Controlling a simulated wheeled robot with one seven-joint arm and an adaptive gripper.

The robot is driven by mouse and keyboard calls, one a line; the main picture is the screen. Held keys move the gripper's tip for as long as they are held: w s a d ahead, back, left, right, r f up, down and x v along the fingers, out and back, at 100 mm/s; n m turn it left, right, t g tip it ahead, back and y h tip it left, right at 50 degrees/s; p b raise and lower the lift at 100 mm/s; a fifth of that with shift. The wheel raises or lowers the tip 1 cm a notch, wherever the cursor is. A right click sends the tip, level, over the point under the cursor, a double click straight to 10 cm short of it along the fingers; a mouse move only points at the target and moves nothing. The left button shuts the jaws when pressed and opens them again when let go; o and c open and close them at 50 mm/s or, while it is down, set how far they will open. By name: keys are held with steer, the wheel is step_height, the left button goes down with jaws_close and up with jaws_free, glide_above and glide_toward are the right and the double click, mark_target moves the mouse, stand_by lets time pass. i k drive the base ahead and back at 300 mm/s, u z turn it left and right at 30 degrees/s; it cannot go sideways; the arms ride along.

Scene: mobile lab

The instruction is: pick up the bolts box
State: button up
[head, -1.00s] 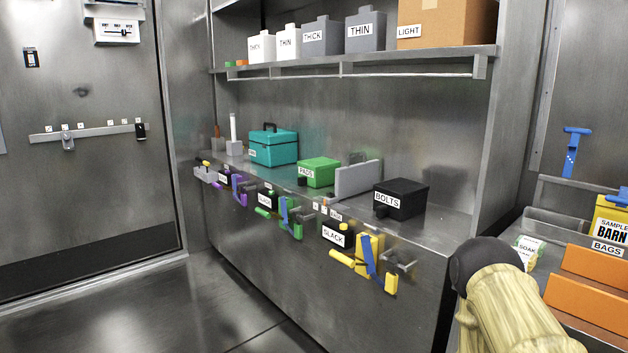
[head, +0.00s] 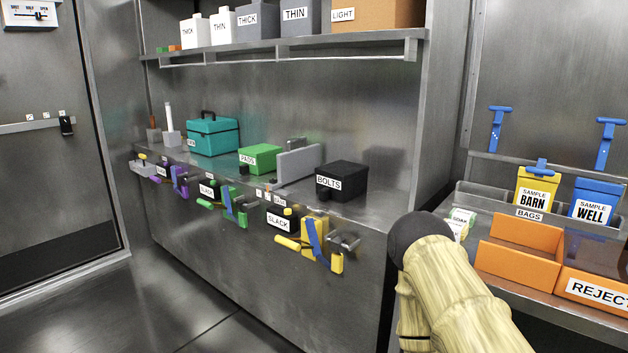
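The bolts box (head: 345,181) is a black box with a white BOLTS label on its front. It stands upright on the right part of the grey metal bench (head: 375,211), with a small dark knob low on its front. Part of my arm shows at the lower right, in front of the bench's right end and apart from the box. My gripper is not in view.
Left of the bolts box stand a grey upright block (head: 298,164), a green box (head: 261,157) and a teal case (head: 212,136). A shelf (head: 290,48) with several containers hangs above. Clamps and handles stick out along the bench front. Orange trays (head: 517,253) stand at right.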

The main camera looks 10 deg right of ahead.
mark_target(340, 181)
steer(key=z, duration=0.2)
steer(key=k, duration=0.4)
steer(key=u, duration=1.35)
steer(key=i, duration=1.15)
steer(key=z, duration=0.5)
